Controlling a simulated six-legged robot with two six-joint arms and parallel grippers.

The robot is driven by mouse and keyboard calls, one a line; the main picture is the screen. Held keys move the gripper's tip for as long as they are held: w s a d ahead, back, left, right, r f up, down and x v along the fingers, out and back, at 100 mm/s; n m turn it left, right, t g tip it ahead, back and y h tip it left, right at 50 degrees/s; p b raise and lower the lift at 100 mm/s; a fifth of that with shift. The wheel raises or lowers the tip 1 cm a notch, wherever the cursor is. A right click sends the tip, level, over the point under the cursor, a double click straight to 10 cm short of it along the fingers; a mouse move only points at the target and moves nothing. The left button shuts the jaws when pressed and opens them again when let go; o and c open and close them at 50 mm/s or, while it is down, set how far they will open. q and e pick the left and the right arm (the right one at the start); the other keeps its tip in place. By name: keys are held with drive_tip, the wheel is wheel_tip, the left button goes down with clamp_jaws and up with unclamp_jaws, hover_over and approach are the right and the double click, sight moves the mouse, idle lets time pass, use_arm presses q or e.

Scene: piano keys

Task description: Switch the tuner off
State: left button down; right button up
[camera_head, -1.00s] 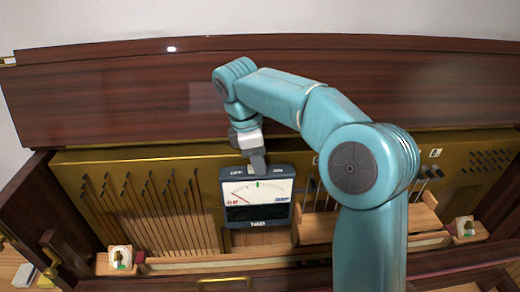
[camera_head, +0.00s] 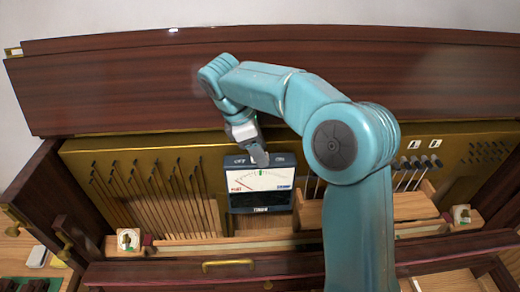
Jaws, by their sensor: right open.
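The tuner (camera_head: 261,190) is a dark box with a white dial face, a red needle mark and a green mark, standing upright inside the open piano. Labels on its top edge read OFF at the left and, in part, ON at the right. My right gripper (camera_head: 260,160) is at the tuner's top edge, with its fingertips pointing down over the middle of that edge. It hides the switch between the labels. I cannot tell whether the fingertips touch it. The gripper is open, with nothing seen in it. My left gripper is not in view.
The dark red wooden lid (camera_head: 150,90) rises behind. Rows of thin rods stand on a brass-coloured panel (camera_head: 105,150). A wooden block (camera_head: 405,208) lies right of the tuner. My right arm covers the area right of centre.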

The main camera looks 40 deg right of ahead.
drive_tip(key=v, duration=0.7)
drive_tip(key=shift+s+d, duration=0.1)
idle(0.4)
